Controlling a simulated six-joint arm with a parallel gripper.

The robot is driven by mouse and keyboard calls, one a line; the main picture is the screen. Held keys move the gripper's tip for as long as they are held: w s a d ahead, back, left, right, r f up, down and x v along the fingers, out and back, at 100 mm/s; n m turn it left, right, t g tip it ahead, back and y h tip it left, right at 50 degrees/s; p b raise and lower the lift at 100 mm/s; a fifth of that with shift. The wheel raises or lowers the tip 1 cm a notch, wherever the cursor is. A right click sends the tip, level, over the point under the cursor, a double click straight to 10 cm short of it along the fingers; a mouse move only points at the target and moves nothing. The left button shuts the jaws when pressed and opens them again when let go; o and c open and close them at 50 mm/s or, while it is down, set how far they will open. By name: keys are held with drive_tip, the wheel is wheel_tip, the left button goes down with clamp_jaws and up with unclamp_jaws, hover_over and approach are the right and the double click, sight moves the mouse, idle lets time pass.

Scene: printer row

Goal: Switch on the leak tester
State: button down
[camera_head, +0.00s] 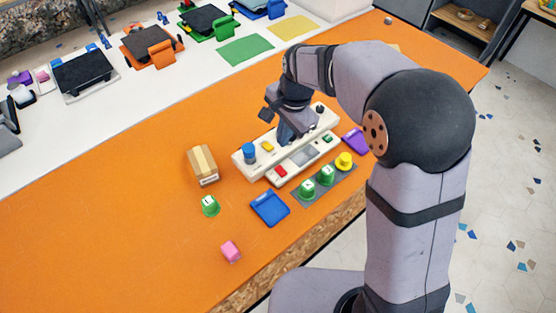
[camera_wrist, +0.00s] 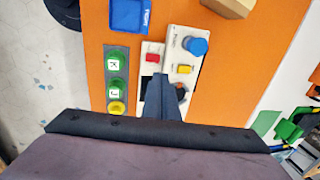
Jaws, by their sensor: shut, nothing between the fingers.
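A white control panel (camera_head: 240,162) lies on the orange table in the head view and also shows in the wrist view (camera_wrist: 172,58). I cannot read a name on it. Its back strip has a blue knob (camera_head: 249,151), a yellow button (camera_head: 267,146) and a black knob (camera_head: 320,109). Its front strip has a red button (camera_head: 280,171), a grey display (camera_head: 303,156) and a green button (camera_head: 328,138). The blue knob (camera_wrist: 195,46), yellow button (camera_wrist: 184,69) and red button (camera_wrist: 152,58) show in the wrist view. My gripper (camera_head: 285,137) is shut and empty over the panel's middle, hiding part of it.
A cardboard box (camera_head: 203,165) stands left of the panel. The left part of the orange table (camera_head: 110,230) is clear.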

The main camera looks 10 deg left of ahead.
sight(277, 167)
drive_tip(key=f+p, duration=0.1)
drive_tip(key=f, duration=0.3)
drive_tip(key=w+a+f+p, duration=0.1)
drive_tip(key=f, duration=0.3)
drive_tip(key=f+p, duration=0.1)
drive_tip(key=f, duration=0.4)
drive_tip(key=shift+w+a+f+p, duration=0.1)
drive_tip(key=shift+w+a+p, duration=0.15)
drive_tip(key=shift+a+p, duration=0.1)
drive_tip(key=shift+f, duration=0.1)
drive_tip(key=shift+w+a+f, duration=0.15)
drive_tip(key=shift+w+f, duration=0.05)
drive_tip(key=shift+f, duration=0.1)
drive_tip(key=shift+s+d, duration=0.2)
